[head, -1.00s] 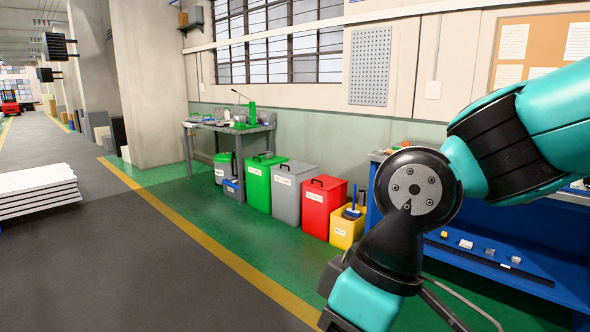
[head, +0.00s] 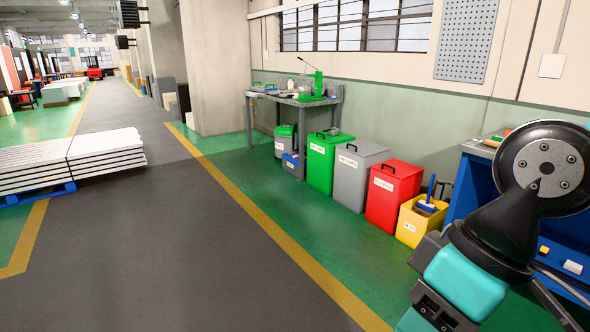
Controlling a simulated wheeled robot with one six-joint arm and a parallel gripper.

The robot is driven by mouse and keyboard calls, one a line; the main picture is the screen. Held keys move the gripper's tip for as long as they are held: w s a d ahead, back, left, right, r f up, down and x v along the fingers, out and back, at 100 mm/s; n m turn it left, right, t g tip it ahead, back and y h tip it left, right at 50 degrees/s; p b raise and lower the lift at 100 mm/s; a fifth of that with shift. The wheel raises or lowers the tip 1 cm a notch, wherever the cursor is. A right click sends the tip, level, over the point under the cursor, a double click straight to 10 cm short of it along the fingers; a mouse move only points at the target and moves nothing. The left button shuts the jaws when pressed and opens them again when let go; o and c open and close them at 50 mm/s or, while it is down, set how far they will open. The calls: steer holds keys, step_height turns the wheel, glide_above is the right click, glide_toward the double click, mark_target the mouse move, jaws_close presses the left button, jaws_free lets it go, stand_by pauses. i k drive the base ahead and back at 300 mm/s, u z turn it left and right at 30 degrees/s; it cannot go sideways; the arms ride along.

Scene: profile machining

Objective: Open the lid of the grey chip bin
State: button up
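The grey chip bin (head: 352,180) stands on the green floor against the wall, between a green bin (head: 322,168) and a red bin (head: 388,200). Its flat grey lid (head: 362,148) with a dark handle is down and looks shut. A small white label is on its front; I cannot read it. My arm shows at the lower right, well in front of the bins and apart from them. A dark part of my arm's end shows at the bottom edge, but the fingertips are not visible.
A yellow bin (head: 420,220) holding a blue-handled brush stands right of the red bin. A grey workbench (head: 297,100) is behind left, and a blue bench (head: 470,190) is right. Stacked white panels (head: 90,160) lie on a pallet at left. The grey aisle (head: 190,250) is clear.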

mark_target(363, 149)
steer(key=z, duration=0.2)
steer(key=i, duration=2.5)
steer(key=z, duration=0.1)
steer(key=i, duration=2.6)
steer(key=u, duration=0.15)
steer(key=i, duration=1.3)
steer(key=u, duration=0.15)
